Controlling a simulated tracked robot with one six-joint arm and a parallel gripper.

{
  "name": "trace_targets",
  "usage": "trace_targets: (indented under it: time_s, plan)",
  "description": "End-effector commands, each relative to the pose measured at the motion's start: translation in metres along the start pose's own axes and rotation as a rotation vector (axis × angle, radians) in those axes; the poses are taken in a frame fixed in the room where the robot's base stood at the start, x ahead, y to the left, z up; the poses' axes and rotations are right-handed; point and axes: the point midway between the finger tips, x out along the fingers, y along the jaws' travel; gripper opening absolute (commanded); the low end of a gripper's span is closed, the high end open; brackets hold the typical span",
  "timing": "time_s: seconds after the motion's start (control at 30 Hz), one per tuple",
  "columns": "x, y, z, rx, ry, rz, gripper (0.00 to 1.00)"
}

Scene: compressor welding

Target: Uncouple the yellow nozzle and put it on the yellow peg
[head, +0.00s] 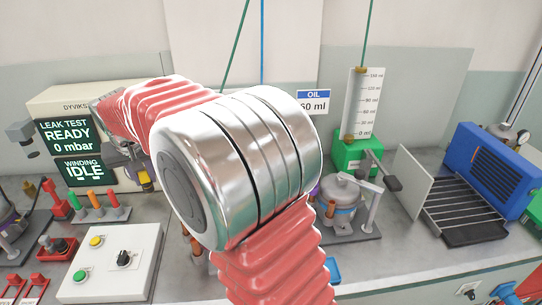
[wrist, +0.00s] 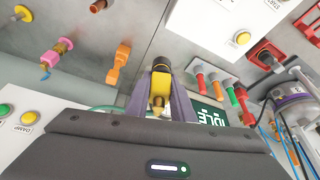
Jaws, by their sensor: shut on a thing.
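My gripper (head: 128,160) is in front of the leak tester in the head view, partly hidden by my arm. In the wrist view its two grey-purple fingers (wrist: 160,98) are shut on the yellow nozzle (wrist: 160,86), which has a black end. The nozzle also shows as a small yellow patch in the head view (head: 145,178). I cannot tell whether its far end touches anything. A peg rack (head: 97,213) with green, orange and red pegs stands below the gripper.
A white button box (head: 110,262) stands in front of the rack. A silver compressor (head: 343,200) and a blue unit with a wire rack (head: 490,170) stand at the right.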

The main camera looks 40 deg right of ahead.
Motion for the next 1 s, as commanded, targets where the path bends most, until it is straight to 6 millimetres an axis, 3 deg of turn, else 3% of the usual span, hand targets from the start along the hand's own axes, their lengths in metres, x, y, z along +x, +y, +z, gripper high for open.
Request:
trace_targets:
  time_s: [0.17,0.37,0.7,1.0]
  plan:
    - [0.001,0.004,-0.001,0.000,0.000,0.000,0.00]
    - [0.011,0.038,-0.008,-0.012,0.000,-0.005,0.00]
    - [0.035,0.148,-0.020,-0.070,0.001,-0.029,0.00]
    - [0.050,0.251,-0.018,-0.124,0.000,-0.053,0.00]
